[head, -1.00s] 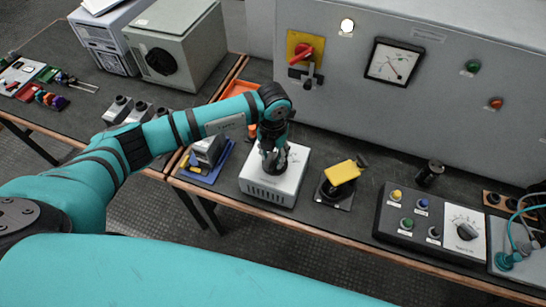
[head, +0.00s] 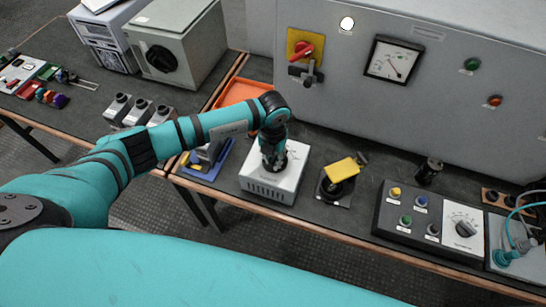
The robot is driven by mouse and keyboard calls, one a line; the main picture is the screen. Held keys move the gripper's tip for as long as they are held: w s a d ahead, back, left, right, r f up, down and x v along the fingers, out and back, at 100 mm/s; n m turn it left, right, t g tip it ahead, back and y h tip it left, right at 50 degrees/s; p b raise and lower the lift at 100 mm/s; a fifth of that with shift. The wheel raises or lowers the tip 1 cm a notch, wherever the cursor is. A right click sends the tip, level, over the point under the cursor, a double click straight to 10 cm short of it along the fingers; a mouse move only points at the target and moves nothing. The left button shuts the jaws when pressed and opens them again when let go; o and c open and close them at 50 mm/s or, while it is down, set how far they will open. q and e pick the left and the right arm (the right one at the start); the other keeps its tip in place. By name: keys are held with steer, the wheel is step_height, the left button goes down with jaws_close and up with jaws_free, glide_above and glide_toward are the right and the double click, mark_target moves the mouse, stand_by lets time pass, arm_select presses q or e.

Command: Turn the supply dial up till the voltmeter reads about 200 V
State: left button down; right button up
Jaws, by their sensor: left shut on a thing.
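The supply is a white box (head: 270,191) with a vented front, near the front edge of the bench. Its dial is on top, mostly hidden under my gripper. My left gripper (head: 273,164) points down over the box and is shut on the dial. The voltmeter (head: 394,60) is a square, black-framed white gauge on the grey cabinet. Its dark needle slants toward the lower right; the scale figures are too small to read. My right gripper is not in view.
A yellow-topped black device (head: 342,171) stands right of the supply, with a button panel (head: 410,215) beyond it. A blue tray (head: 211,174) and an orange tray (head: 236,93) lie to the left. A red switch (head: 304,49) is on the cabinet (head: 445,115).

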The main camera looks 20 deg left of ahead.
mark_target(272, 159)
arm_select(q)
steer(key=shift+a+f+m+b, duration=0.1)
steer(key=shift+f+m+b, duration=0.05)
steer(key=shift+m+b, duration=0.55)
steer(key=shift+r, duration=0.2)
steer(key=c, duration=1.3)
jaws_free()
steer(key=shift+c, duration=0.2)
steer(key=shift+r, duration=0.1)
step_height(272, 159, up, 12)
